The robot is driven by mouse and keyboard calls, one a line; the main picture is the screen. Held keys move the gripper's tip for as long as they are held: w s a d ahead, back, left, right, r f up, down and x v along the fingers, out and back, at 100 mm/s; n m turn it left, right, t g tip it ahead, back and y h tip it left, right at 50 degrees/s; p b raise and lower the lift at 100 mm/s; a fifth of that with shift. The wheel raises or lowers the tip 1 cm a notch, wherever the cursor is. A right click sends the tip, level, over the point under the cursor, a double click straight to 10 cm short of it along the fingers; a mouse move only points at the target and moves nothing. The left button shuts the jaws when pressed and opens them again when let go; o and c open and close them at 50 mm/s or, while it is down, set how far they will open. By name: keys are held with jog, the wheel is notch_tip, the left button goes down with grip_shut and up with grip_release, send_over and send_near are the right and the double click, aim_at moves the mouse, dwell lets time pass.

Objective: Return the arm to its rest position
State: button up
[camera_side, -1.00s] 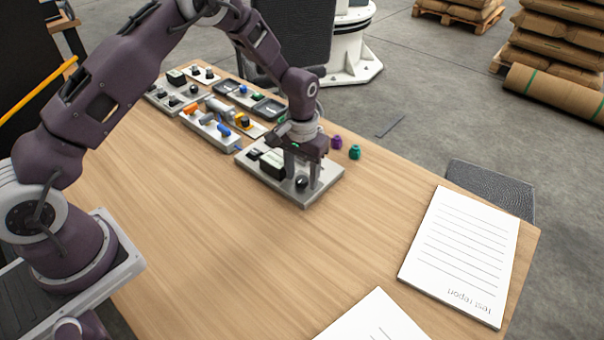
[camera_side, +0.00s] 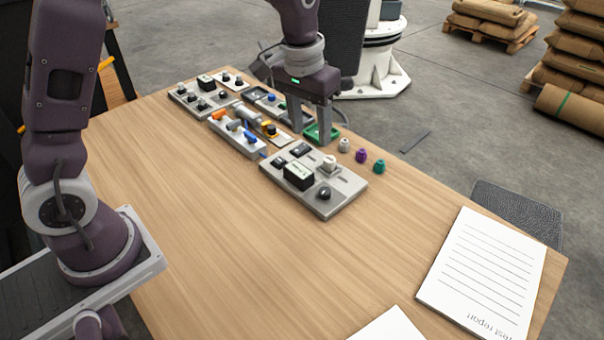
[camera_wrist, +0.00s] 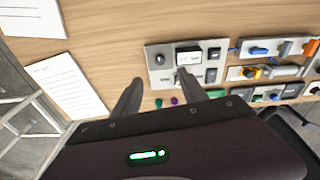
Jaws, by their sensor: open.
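My gripper (camera_side: 309,122) is open and empty, raised above the far edge of the table near the green tray, with its fingers pointing down. In the wrist view its two fingers (camera_wrist: 165,95) stand apart, with the grey panel between and beyond them. The grey control panel (camera_side: 338,198) lies on the table in front of the gripper. It carries a black knob, a black-and-white meter and small switches. The panel also shows in the wrist view (camera_wrist: 160,77). Nothing is held between the fingers.
White, purple (camera_side: 361,155) and green (camera_side: 379,167) knobs stand along the far table edge. Several panels with coloured parts (camera_side: 237,138) fill the table's back left. Test report sheets (camera_side: 482,268) lie front right. The wooden middle of the table (camera_side: 215,225) is clear.

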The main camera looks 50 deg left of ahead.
jog(key=s+r+t, duration=0.2)
jog(key=s+r, duration=0.8)
jog(key=s+a+m+t, duration=0.1)
jog(key=s+t, duration=0.1)
jog(key=s, duration=1.3)
jog(key=shift+s+a+r, duration=0.15)
jog(key=shift+s+r, duration=0.05)
jog(key=shift+s, duration=0.15)
dwell(1.3)
